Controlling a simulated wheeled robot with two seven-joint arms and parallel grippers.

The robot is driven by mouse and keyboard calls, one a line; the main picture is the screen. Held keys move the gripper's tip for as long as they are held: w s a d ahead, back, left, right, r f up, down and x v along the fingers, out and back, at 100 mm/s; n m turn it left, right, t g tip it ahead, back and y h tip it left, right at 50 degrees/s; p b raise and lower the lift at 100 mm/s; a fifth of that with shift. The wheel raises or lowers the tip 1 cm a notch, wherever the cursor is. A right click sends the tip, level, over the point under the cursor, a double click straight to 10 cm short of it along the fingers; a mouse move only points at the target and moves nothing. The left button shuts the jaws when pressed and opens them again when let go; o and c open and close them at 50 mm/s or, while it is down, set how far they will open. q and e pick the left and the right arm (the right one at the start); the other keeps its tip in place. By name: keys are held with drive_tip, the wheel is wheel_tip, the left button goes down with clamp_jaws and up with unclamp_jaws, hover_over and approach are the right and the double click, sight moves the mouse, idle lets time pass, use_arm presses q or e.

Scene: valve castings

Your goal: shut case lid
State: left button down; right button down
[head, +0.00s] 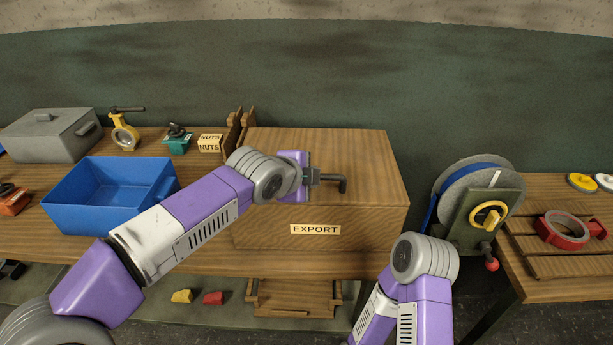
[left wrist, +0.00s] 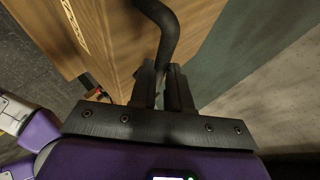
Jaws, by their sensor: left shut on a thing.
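The wooden case (head: 370,228) with an EXPORT label stands on the bench in the middle of the head view. Its lid (head: 365,150) lies across the top, and I see no gap along its front edge. A black bent handle (head: 342,183) is at the lid. My left gripper (head: 313,177) is shut on the handle. In the left wrist view the handle (left wrist: 162,40) rises from between the fingers (left wrist: 172,88), beside the wooden surface. My left arm hides part of the case's left side. My right arm shows at the lower right, but its gripper is not visible.
A blue bin (head: 105,195) and a grey lidded box (head: 50,135) stand to the left. A NUTS box (head: 209,143) and valve parts are behind. A reel (head: 475,200) stands right of the case. A red clamp-like part (head: 571,230) lies on the right table.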

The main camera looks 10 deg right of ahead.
use_arm(q)
drive_tip(key=shift+s+f+g, duration=0.15)
drive_tip(key=shift+f, duration=0.5)
drive_tip(key=shift+s+f+g, duration=0.15)
drive_tip(key=shift+f, duration=0.45)
drive_tip(key=c, duration=1.1)
unclamp_jaws()
drive_tip(key=p+v, duration=0.2)
drive_tip(key=v, duration=0.6)
drive_tip(key=shift+r, duration=0.4)
drive_tip(key=shift+d, duration=0.15)
